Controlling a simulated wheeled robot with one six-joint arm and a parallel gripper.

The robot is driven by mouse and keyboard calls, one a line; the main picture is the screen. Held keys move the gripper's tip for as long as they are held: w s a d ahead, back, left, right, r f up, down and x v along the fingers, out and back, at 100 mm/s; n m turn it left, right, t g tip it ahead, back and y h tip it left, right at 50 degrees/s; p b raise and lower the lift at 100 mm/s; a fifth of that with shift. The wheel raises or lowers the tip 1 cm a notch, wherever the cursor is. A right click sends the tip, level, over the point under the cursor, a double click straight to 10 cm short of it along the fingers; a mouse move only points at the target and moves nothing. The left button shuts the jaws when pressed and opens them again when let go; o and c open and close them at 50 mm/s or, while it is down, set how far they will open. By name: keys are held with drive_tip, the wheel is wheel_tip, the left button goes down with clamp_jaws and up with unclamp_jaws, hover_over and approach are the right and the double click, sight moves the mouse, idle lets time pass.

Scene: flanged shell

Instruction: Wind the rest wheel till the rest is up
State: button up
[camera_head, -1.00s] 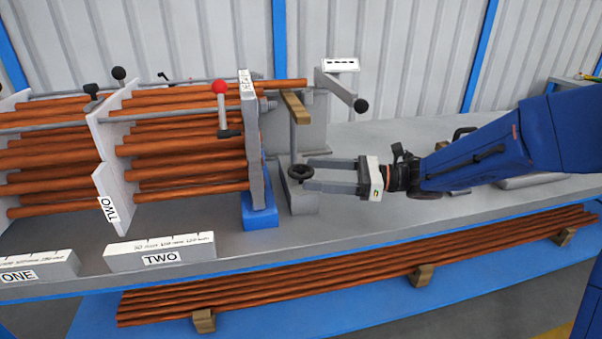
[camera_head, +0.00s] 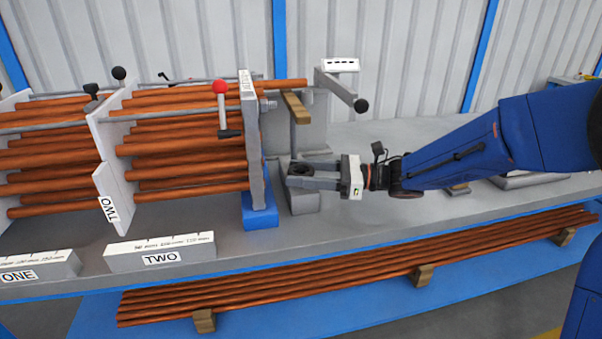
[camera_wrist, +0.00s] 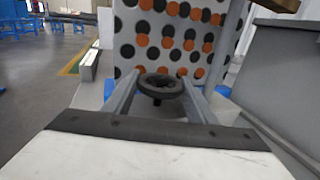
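The rest wheel (camera_head: 300,170) is a small dark ring lying flat above a grey block (camera_head: 304,202), just right of the rack's end plate. It also shows in the wrist view (camera_wrist: 161,86), between my two fingers. My gripper (camera_head: 298,173) reaches in from the right, with one finger on each side of the wheel. The fingers look shut on its rim. The rest appears to be the wooden bar (camera_head: 295,107) above and behind the wheel. Its underside edge shows at the top of the wrist view (camera_wrist: 280,4). Whether it touches the copper bar above is unclear.
The rack of copper bars (camera_head: 190,168) stands left of the wheel, with a red-knobbed lever (camera_head: 221,105) at its end plate (camera_head: 249,140). A black-knobbed arm (camera_head: 345,90) projects above my gripper. Labelled blocks (camera_head: 160,252) lie along the front edge.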

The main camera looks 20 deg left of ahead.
drive_tip(key=shift+t, duration=0.3)
drive_tip(key=m+t, duration=0.2)
drive_tip(key=t, duration=0.1)
drive_tip(key=m+t, duration=0.2)
drive_tip(key=t, duration=0.1)
drive_tip(key=shift+s, duration=0.15)
drive_tip(key=shift+m+t+h, duration=0.5)
drive_tip(key=shift+m+t, duration=0.6)
drive_tip(key=shift+t, duration=0.45)
drive_tip(key=shift+m+t+h, duration=0.5)
drive_tip(key=shift+m+t, duration=0.6)
drive_tip(key=shift+t, duration=0.45)
drive_tip(key=shift+m+t+h, duration=0.4)
drive_tip(key=shift+m+t, duration=0.1)
drive_tip(key=shift+t, duration=0.2)
drive_tip(key=o, duration=1.1)
drive_tip(key=shift+c, duration=0.2)
drive_tip(key=shift+d, duration=0.1)
drive_tip(key=shift+v, duration=3.6)
